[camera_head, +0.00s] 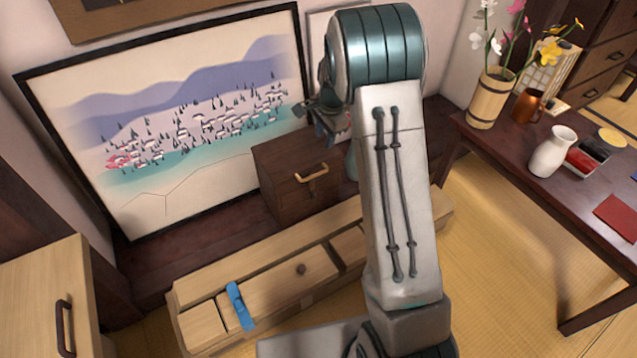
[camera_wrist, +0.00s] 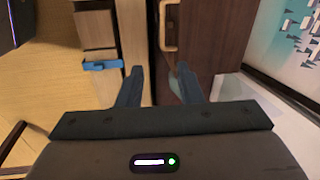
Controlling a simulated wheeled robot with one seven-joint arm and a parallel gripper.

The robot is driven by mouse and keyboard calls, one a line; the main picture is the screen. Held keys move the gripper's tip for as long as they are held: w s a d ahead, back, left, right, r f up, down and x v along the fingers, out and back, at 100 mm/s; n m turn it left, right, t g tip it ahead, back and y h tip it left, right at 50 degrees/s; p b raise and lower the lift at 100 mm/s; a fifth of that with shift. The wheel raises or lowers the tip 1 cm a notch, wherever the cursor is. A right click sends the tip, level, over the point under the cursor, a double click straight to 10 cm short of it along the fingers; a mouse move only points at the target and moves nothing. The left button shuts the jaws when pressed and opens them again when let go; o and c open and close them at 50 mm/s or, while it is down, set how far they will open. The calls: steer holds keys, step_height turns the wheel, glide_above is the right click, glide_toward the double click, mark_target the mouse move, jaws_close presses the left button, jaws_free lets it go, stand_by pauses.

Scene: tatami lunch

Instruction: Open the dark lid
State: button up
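A dark brown box (camera_head: 283,190) with a curved brass-coloured handle (camera_head: 311,174) stands against the wall; its dark lid appears closed, though I cannot make out the lid's seam. In the wrist view the dark brown box (camera_wrist: 215,35) fills the upper middle right, with the handle (camera_wrist: 170,25) along its left side. My gripper (camera_wrist: 158,68) is open and empty, its two fingers apart. The handle lies ahead of the fingertips, not between them. In the head view my gripper (camera_head: 328,118) is above and behind the box's right side, partly hidden by my arm.
A long, low pale wood bench (camera_head: 280,285) with a blue strap-like object (camera_head: 239,306) lies in front of the box. A framed landscape picture (camera_head: 190,130) leans behind. A dark table (camera_head: 500,150) with a white vase (camera_head: 552,152) stands right. A pale cabinet (camera_head: 35,290) stands left.

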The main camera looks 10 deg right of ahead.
steer(key=b, duration=0.1)
glide_toward(319, 173)
steer(key=shift+m, duration=0.4)
steer(key=f+b, duration=0.1)
steer(key=f, duration=0.1)
steer(key=w+f+b, duration=0.1)
steer(key=f+b, duration=0.1)
steer(key=f, duration=0.1)
steer(key=f+b, duration=0.2)
steer(key=shift+w+a+f, duration=0.2)
steer(key=shift+a+f, duration=0.1)
steer(key=shift+f, duration=0.05)
